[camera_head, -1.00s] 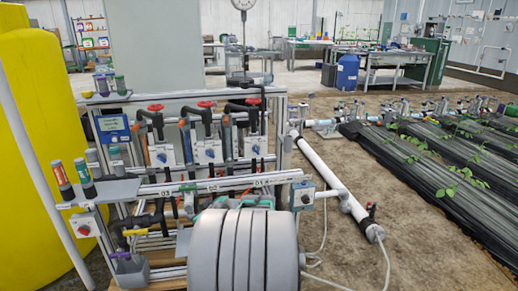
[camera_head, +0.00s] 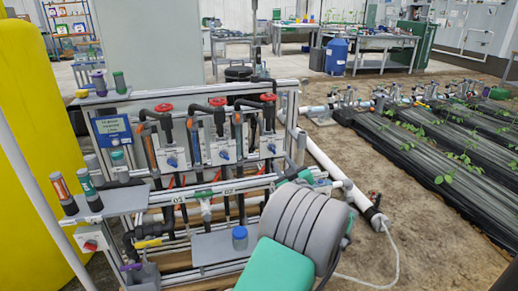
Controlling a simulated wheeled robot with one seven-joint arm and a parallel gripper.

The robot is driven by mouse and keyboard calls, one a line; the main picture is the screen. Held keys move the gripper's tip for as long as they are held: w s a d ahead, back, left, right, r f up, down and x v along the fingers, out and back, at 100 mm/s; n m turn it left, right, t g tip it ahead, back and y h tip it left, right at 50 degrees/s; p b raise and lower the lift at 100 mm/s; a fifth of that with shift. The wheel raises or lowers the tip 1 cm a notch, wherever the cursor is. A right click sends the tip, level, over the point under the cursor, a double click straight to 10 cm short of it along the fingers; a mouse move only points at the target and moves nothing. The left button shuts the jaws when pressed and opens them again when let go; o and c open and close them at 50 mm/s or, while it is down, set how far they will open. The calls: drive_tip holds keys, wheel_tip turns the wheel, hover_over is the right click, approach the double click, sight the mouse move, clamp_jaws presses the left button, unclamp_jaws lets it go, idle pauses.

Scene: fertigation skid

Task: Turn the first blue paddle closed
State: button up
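Three small blue paddles sit on pale boxes across the skid: a left one (camera_head: 172,161), a middle one (camera_head: 225,154) and a right one (camera_head: 272,148). Rail labels 03 and 02 show below, left to right; the spot farther right is behind my arm. The paddles are too small to tell their exact turn. My grey and teal arm links fill the lower right of the picture, below and in front of the right paddle. My gripper is not in view.
Red handwheels (camera_head: 163,107) stand above the boxes. A blue-lidded jar (camera_head: 240,238) stands on a grey shelf (camera_head: 213,247) in front. A side shelf (camera_head: 118,202) holds tubes at left, beside a yellow tank (camera_head: 32,110).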

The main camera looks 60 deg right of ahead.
sight(274, 151)
drive_tip(key=b+x, duration=0.1)
drive_tip(key=x, duration=0.7)
drive_tip(key=shift+a, duration=0.1)
clamp_jaws()
